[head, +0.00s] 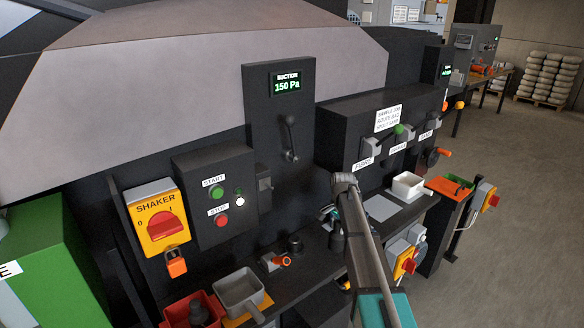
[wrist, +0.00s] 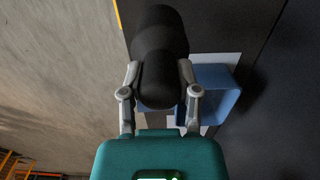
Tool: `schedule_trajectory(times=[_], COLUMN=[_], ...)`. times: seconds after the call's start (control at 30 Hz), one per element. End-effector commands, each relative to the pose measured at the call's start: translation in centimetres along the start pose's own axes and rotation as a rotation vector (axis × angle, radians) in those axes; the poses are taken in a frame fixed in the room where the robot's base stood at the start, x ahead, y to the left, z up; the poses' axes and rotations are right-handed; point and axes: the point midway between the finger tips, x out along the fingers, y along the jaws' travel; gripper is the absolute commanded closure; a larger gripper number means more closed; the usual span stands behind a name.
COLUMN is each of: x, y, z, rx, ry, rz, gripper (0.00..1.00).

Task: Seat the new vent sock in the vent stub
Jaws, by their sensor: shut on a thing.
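My gripper (wrist: 159,72) is shut on a black, rounded, sleeve-like piece, which looks like the new vent sock (wrist: 160,45). One finger presses on each side of it. In the head view my gripper (head: 333,214) is partly hidden by my arm, and the dark sock (head: 337,241) shows below it, over the bench. A short black round stub (head: 295,243) stands on the bench to the left of the sock, apart from it. It may be the vent stub. An orange-handled clamp (head: 281,261) lies in front of the stub.
A blue open bin (wrist: 216,92) lies beside the sock in the wrist view. On the bench (head: 315,262) are a grey pan (head: 239,293) and a red bin (head: 177,312) at left, and a white tray (head: 408,187) at right. Dark panels rise behind.

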Motion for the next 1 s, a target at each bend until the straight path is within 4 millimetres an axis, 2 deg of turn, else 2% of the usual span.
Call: schedule_trajectory(times=[0.37, 1.0], x=[0.8, 3.5], y=[0.0, 0.0], z=[0.0, 0.1], rx=[0.000, 0.000], ry=[0.000, 0.001], rz=[0.001, 0.005], gripper=[1.00, 1.00])
